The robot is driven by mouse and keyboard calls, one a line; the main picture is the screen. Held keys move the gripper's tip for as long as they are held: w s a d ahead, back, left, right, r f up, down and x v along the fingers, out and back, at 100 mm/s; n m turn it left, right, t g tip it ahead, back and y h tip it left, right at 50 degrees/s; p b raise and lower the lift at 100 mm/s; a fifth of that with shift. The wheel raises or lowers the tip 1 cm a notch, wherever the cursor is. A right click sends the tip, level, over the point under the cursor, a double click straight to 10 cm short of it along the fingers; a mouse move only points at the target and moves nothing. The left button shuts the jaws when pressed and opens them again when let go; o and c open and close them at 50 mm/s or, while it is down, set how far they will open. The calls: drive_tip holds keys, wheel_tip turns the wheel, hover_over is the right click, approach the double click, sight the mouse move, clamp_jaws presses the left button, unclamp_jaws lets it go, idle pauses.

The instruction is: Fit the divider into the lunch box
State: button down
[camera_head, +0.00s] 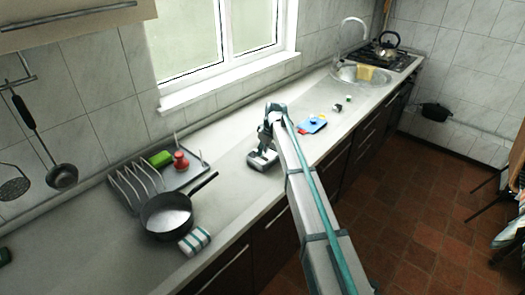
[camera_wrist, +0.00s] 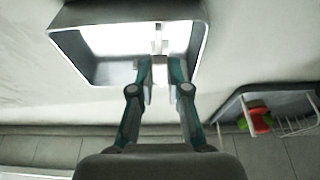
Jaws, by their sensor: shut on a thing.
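The lunch box (camera_head: 262,160) is a grey, open-topped box on the counter, below the end of my arm. In the wrist view the lunch box (camera_wrist: 78,57) fills the top middle, with a pale, bright interior. My gripper (camera_wrist: 161,66) reaches over its near wall. Its two teal fingers are shut on a thin pale piece, apparently the divider (camera_wrist: 158,43), which extends up across the box opening. I cannot tell whether the divider touches the floor or walls of the box. In the head view my gripper (camera_head: 267,142) hides the divider.
Left of the box are a dish rack (camera_head: 135,187) holding green and red items, a dark pan (camera_head: 167,214) and a striped cloth (camera_head: 195,240). A blue item (camera_head: 313,125) lies to the right, before the sink (camera_head: 360,74). The window wall runs behind.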

drive_tip(key=shift+f+b, duration=0.6)
drive_tip(key=shift+f, duration=0.8)
idle(0.7)
drive_tip(key=c, duration=1.1)
unclamp_jaws()
drive_tip(key=shift+o, duration=0.2)
